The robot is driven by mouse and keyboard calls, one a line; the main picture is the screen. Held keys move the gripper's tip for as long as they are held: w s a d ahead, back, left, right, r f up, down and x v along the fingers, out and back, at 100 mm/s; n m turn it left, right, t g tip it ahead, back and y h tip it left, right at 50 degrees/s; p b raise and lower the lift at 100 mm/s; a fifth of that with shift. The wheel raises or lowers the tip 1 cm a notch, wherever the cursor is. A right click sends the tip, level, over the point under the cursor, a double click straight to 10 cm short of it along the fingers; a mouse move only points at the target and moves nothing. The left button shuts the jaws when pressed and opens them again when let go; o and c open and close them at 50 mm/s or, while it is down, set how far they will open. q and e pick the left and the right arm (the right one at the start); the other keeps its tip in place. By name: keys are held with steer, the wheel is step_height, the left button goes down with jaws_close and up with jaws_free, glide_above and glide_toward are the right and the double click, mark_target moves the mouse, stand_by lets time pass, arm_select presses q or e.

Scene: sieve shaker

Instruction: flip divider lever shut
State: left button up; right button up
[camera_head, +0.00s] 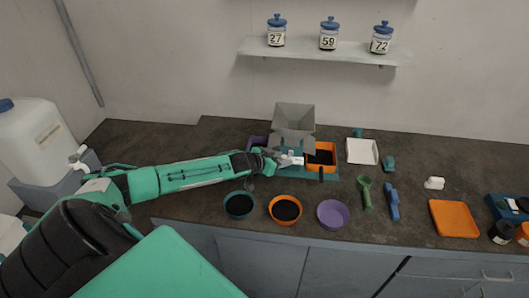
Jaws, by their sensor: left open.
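A sieve shaker with a grey hopper (294,116) stands at the back middle of the counter, on a teal base. An orange bin (331,150) with dark grains sits at its right side, and part of a purple bin (254,142) shows at its left. My left arm reaches in from the left, and its gripper (283,161) is open at the front of the shaker, below the hopper. The gripper covers the front middle of the shaker. I cannot make out the divider lever or whether the gripper touches it. My right gripper is not in view.
A teal bowl (239,204), an orange bowl (285,209) and a purple bowl (333,213) stand in front. A green scoop (366,192), a blue tool (392,202) and an orange tray (454,218) lie right. Jars stand on the wall shelf (350,53). Counter is clear between tools and tray.

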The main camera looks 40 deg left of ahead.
arm_select(q)
steer(key=b+v, duration=0.3)
steer(key=v, duration=0.9)
steer(key=shift+d, duration=0.2)
stand_by(0.4)
